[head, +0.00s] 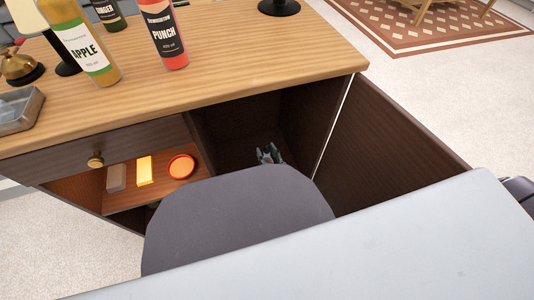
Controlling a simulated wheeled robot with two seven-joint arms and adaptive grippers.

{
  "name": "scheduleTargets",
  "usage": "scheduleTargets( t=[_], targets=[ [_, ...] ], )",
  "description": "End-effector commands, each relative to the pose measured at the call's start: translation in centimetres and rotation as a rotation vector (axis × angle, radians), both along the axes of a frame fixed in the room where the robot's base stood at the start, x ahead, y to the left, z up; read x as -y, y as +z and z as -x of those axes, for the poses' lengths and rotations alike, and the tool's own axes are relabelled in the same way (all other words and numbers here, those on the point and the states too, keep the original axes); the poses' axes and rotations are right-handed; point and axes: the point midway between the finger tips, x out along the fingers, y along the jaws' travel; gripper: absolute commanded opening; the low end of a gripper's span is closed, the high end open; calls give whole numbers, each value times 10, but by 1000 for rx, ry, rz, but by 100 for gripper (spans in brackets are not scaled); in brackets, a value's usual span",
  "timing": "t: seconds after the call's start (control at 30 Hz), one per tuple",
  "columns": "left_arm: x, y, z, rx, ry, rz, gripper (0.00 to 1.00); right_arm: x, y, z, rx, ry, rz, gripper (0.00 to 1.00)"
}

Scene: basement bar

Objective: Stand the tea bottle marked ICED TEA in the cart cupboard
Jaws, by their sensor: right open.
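The cart cupboard (230,125) is the dark open compartment under the right part of the wooden cart top. Its door (385,145) stands swung open to the right. My right gripper (269,150) is inside the cupboard opening, small and partly hidden behind my own grey arm part. It is open, and I see nothing between its fingers. No bottle marked ICED TEA shows in the head view. The cupboard floor is mostly hidden. My left gripper is not in view.
On the cart top (250,65) stand an APPLE bottle (82,40), a red PUNCH bottle (163,32) and a GINGER bottle (108,13). A brass bell (18,66) and a glass tray (20,110) are at left. An open shelf beside the cupboard holds an orange round thing (181,166).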

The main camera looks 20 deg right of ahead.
Motion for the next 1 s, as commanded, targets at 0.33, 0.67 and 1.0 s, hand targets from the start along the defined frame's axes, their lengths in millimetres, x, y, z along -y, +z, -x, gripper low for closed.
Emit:
scheduleTargets(
  t=[0.33, 0.67, 1.0],
  targets=[
    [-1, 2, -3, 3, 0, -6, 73, 1, 3, 4, -2, 0, 0, 43],
    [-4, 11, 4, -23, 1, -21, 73, 6, 4, 37, -2, 0, 1, 43],
    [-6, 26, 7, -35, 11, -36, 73, 12, 3, 81, -3, 0, 0, 43]
  ],
)
